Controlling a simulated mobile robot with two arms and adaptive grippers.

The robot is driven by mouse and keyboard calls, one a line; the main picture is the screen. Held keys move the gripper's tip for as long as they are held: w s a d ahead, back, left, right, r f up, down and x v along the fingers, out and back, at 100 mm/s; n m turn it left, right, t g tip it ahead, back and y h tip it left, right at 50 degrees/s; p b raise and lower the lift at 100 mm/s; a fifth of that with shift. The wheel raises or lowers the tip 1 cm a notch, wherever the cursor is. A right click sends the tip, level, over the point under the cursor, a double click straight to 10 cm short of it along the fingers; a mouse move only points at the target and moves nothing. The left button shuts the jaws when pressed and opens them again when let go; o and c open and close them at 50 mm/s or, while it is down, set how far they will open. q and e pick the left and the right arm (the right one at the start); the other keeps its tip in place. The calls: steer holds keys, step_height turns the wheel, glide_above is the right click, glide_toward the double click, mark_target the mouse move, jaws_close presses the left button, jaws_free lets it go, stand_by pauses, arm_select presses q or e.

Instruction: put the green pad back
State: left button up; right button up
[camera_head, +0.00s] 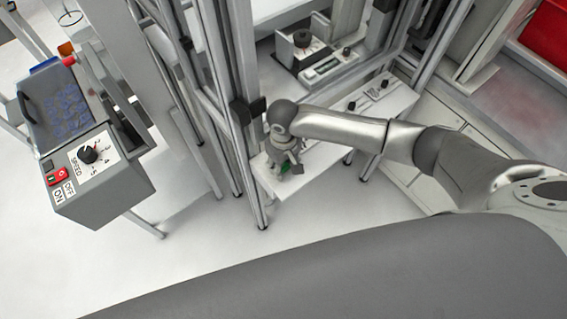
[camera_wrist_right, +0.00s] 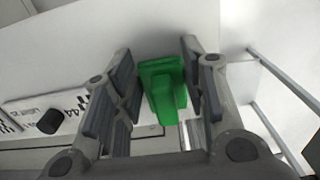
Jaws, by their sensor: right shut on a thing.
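The green pad (camera_wrist_right: 163,88) is between the fingers of my right gripper (camera_head: 289,168), which is shut on it. In the head view only a small green part of the pad (camera_head: 285,168) shows under the gripper. The gripper points down over the near left end of a white panel ledge (camera_head: 325,150). I cannot tell whether the pad touches the ledge. My left gripper is not in view.
Black knobs (camera_head: 352,105) sit further along the ledge, and one knob (camera_wrist_right: 50,122) shows in the wrist view. Metal frame posts (camera_head: 243,120) stand close left of my gripper. A grey control box (camera_head: 95,180) with a speed dial stands at the left. White floor lies in front.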

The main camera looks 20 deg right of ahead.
mark_target(283, 168)
steer(key=o, duration=1)
step_height(283, 168, up, 12)
steer(key=shift+b, duration=0.45)
